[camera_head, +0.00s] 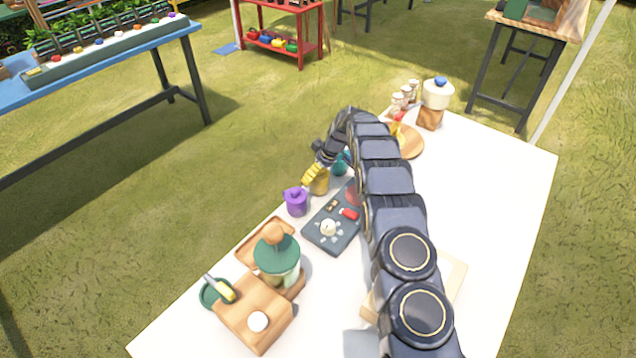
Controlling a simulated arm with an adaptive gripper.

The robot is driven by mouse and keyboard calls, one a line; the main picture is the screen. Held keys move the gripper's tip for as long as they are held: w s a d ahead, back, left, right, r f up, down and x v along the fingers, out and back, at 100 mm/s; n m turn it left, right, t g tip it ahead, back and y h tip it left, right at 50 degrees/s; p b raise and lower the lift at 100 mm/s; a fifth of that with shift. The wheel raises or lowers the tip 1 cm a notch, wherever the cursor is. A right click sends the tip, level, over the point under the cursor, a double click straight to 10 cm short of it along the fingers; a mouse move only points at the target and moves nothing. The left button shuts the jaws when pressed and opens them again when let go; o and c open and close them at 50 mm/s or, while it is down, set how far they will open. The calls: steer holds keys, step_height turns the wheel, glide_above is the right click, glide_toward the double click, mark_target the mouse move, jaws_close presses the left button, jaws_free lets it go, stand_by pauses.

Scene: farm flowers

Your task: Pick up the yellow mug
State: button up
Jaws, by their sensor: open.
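The yellow mug (319,184) stands near the left long edge of the white table, just behind the purple mug (296,202). My gripper (315,167) is right above the yellow mug, pointing down and left, with its jaws open. The gripper end and the mug overlap in this view, so I cannot tell whether they touch. The fingertips are small and hard to make out, and the mug's upper part is partly covered.
A teal mug (339,168) stands close to the right. A dark tray (324,237) with small items lies in front. Nearer are a green-lidded jar (278,256) and a wooden board (262,311). A wooden plate (408,145) is behind my arm. The table's right side (500,190) is clear.

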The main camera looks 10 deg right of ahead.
steer(key=shift+x, duration=0.8)
steer(key=c, duration=0.9)
steer(key=shift+c, duration=0.2)
steer(key=shift+r, duration=0.2)
